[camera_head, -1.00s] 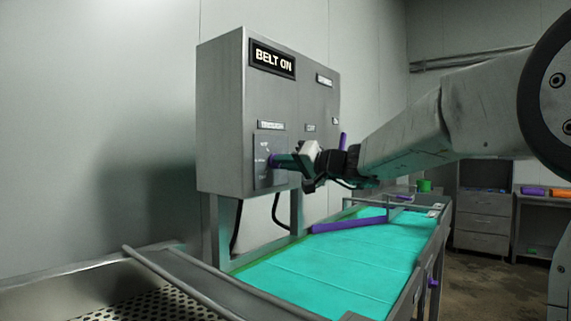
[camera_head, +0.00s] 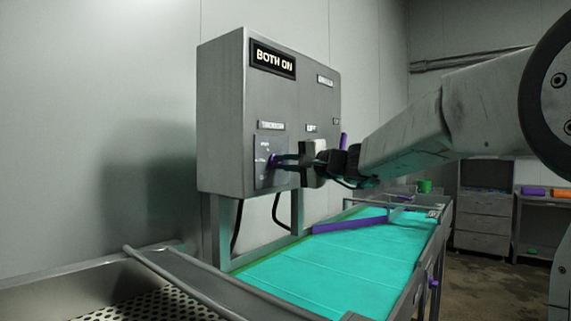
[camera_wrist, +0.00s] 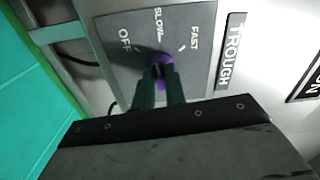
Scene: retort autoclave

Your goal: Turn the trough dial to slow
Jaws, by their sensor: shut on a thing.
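The trough dial is a purple knob (camera_wrist: 160,78) on a grey plate (camera_wrist: 112,32) marked OFF, SLOW and FAST, beside a TROUGH label (camera_wrist: 231,52) in the wrist view. My gripper (camera_wrist: 158,70) is shut on the knob, one dark green finger on each side. The knob appears to point toward SLOW, but the fingers hide part of it. In the head view my gripper (camera_head: 280,160) reaches the dial plate (camera_head: 265,180) on the grey control box (camera_head: 222,120). The box's sign (camera_head: 273,58) reads BOTH ON.
A metal trough with a perforated bottom (camera_head: 110,303) is at the lower left. Drawers (camera_head: 482,215) and a shelf stand at the back right.

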